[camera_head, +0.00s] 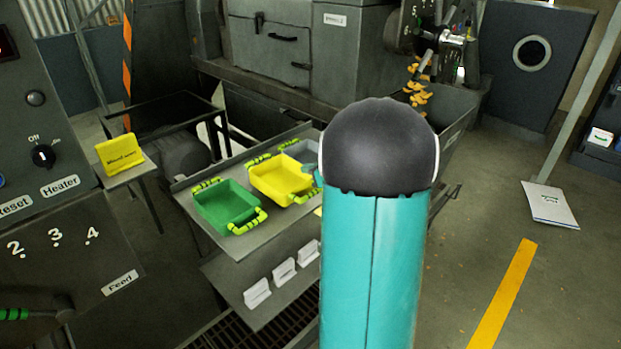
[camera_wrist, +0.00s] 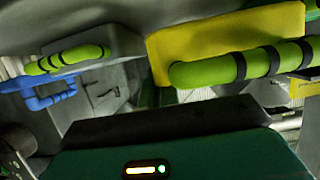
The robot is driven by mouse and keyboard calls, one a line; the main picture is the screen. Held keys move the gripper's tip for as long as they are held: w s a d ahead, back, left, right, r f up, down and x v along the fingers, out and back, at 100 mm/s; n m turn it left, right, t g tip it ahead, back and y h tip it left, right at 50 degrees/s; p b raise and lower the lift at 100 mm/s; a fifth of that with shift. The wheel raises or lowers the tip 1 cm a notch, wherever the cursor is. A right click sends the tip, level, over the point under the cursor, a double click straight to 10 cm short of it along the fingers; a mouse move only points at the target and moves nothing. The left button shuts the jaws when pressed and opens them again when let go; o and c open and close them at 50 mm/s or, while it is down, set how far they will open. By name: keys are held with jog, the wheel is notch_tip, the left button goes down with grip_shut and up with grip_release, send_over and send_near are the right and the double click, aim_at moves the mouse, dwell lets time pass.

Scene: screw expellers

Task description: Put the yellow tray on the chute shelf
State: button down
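The yellow tray (camera_head: 280,178), with yellow-green handles ringed in black, sits on a grey upper shelf (camera_head: 262,232) between a green tray (camera_head: 227,206) and a grey tray (camera_head: 301,150). My arm partly hides the grey tray. In the wrist view the yellow tray (camera_wrist: 222,40) is close, its green handle (camera_wrist: 245,65) just beyond the dark end of my wrist. The grey tray (camera_wrist: 92,52) is at left there, near a blue loop. My gripper's fingers cannot be made out, and no grip on the handle shows. No label tells me which surface is the chute shelf.
A lower shelf (camera_head: 247,275) bears several white label holders. A chute trough (camera_head: 455,108) with orange pieces falling near it is behind my arm. A control panel (camera_head: 60,180) stands at left, beside a small stand with a yellow sign (camera_head: 120,153). The floor at right is mostly clear.

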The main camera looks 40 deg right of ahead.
aim_at(303, 178)
jog(key=shift+w+f, duration=0.1)
jog(key=shift+f, duration=1.4)
jog(key=shift+f, duration=0.1)
jog(key=c, duration=1.6)
grip_release()
jog(key=shift+f, duration=0.1)
jog(key=shift+c, duration=0.2)
